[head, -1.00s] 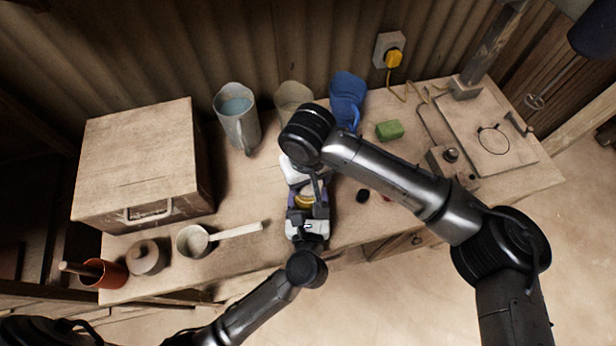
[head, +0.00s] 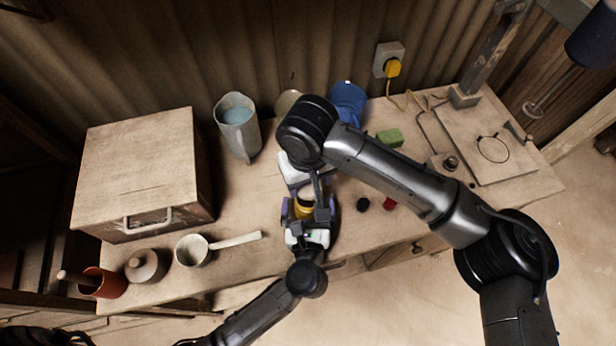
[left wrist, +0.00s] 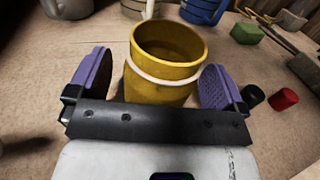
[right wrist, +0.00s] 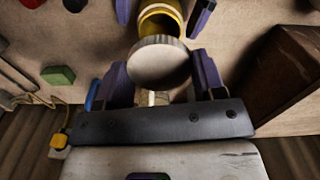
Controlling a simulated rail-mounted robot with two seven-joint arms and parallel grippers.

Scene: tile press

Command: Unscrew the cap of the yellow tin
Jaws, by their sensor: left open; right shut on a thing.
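The yellow tin (left wrist: 160,78) stands upright on the bench, its mouth open and dark inside, with a pale ring around its body. It also shows in the head view (head: 304,208). My left gripper (left wrist: 156,80) is open, with one purple finger on each side of the tin and gaps between. My right gripper (right wrist: 162,72) is shut on the round, pale cap (right wrist: 158,63), held off the tin. In the right wrist view the cap hides part of the tin.
A black cylinder (head: 362,204) and a red one (head: 389,203) stand right of the tin. A jug (head: 238,128), a blue vessel (head: 347,102) and a green block (head: 390,137) are behind. A wooden box (head: 140,170) and a ladle (head: 193,250) are left.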

